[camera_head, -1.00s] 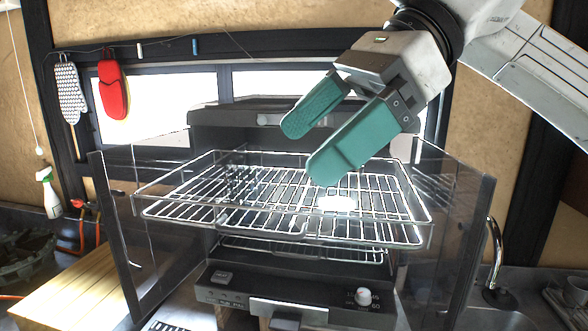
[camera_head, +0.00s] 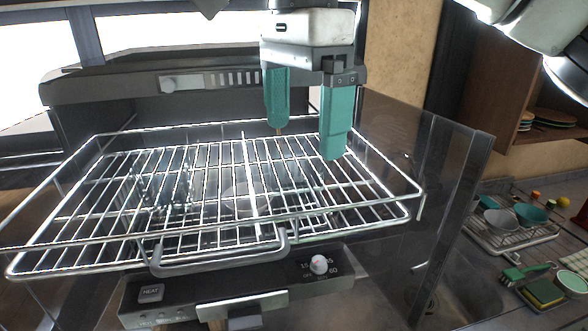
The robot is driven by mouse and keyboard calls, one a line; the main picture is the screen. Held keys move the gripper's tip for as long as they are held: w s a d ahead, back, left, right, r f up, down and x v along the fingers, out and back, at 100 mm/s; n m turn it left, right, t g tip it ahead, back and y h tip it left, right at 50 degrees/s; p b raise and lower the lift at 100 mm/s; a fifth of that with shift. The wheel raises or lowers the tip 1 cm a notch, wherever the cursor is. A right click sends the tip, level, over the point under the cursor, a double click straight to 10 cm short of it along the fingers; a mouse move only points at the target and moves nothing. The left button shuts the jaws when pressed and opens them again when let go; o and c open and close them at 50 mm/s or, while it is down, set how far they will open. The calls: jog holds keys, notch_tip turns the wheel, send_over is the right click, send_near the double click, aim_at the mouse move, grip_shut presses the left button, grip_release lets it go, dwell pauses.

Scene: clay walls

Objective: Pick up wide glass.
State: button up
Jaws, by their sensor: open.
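My gripper (camera_head: 306,142) points down over the back right part of a wire rack (camera_head: 205,258). Its two green fingers are apart, with nothing seen between them. A faint, clear glass-like shape (camera_head: 243,197) shows among the wires near the rack's middle, left of and below the fingers. A clear, ridged shape (camera_head: 165,188) shows farther left. Both are see-through and crossed by wires, so I cannot tell which is the wide glass, or whether they stand on or under the rack.
The rack sits in a dark countertop oven (camera_head: 215,84) with clear side panels; a knob (camera_head: 319,264) is on its front. At right, a dish rack (camera_head: 510,240) holds bowls, near a green and yellow sponge (camera_head: 543,292). Plates (camera_head: 552,116) sit on a wooden shelf.

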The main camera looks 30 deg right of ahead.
aim_at(297, 157)
jog(key=shift+a+f+p, duration=0.2)
jog(key=shift+f+p, duration=0.15)
jog(key=shift+f, duration=0.95)
jog(key=shift+a+f+p, duration=0.15)
jog(key=shift+f+p, duration=0.15)
jog(key=shift+f, duration=0.95)
jog(key=c, duration=1.1)
jog(key=shift+r, duration=0.1)
